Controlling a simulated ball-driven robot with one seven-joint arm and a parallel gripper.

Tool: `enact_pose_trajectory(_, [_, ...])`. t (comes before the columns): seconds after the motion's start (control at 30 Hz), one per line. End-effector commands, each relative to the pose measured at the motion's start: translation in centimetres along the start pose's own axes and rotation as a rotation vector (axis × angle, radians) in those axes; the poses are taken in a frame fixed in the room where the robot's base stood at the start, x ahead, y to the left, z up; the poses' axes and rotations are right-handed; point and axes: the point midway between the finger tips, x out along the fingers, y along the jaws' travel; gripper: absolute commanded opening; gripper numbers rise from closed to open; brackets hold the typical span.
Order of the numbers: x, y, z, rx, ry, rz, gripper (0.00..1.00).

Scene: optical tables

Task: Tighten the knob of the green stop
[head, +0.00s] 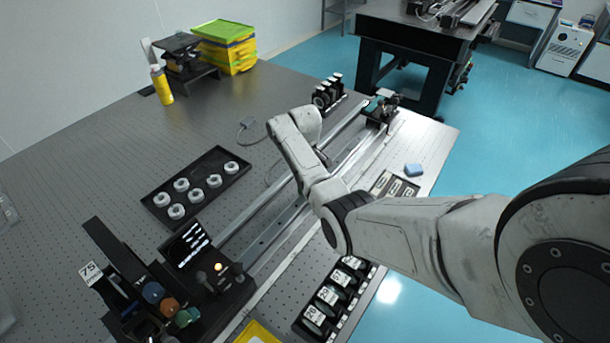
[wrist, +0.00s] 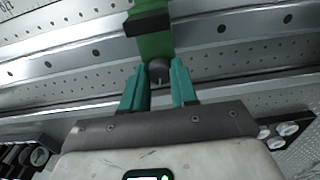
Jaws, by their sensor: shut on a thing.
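The green stop (wrist: 152,42) shows at the top middle of the wrist view, a green block with a dark band, on a metal rail. Its dark round knob (wrist: 158,66) faces my gripper (wrist: 157,78). The two teal fingers stand on either side of the knob, shut on it near their tips. In the head view my arm hides the stop, the knob and the fingers. How tight the knob is cannot be seen.
The long rail (head: 262,212) runs across the optical table (head: 120,150). A black tray (head: 158,200) with several white rings lies left of it. A black device (head: 235,290) with small knobs stands at the near end.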

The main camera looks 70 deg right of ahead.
Motion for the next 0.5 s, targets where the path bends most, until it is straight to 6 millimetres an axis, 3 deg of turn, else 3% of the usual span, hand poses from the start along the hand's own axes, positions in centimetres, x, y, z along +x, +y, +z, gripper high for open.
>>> enact_pose_trajectory(0.5, [-0.09,0.10,-0.02,-0.208,0.001,0.002,0.00])
